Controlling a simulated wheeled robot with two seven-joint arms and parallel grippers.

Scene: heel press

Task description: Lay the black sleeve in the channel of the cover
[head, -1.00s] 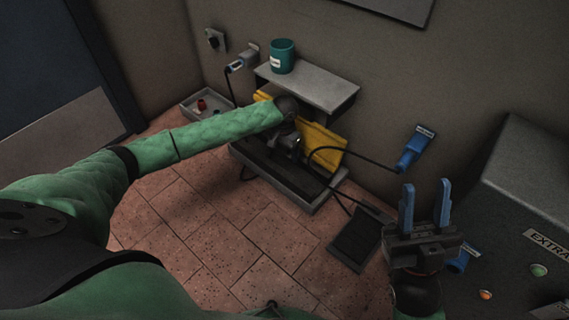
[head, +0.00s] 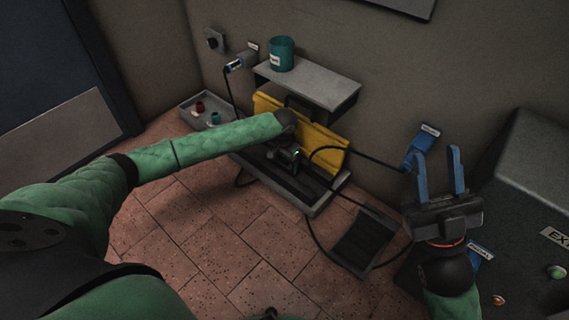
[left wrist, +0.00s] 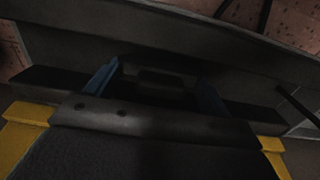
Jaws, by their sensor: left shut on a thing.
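The cover (head: 325,200) is a long grey body with dark channels on the floor, and its yellow lid (head: 325,145) stands raised along the wall side. My left gripper (left wrist: 158,76) is over the cover's middle. Its blue fingers are shut on a dark piece, apparently the black sleeve (left wrist: 160,84), low over the body. The dim light hides whether the sleeve touches the channel floor. A black cable runs from there to a blue connector (head: 420,148) at the wall. My right gripper (head: 438,158) is open and empty, right of the cover.
A grey shelf (head: 320,85) with a teal cup (head: 281,54) overhangs the yellow lid. A small tray (head: 187,113) stands left of the cover. A dark mat (head: 365,240) lies to its right, and a grey cabinet (head: 530,180) fills the right side.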

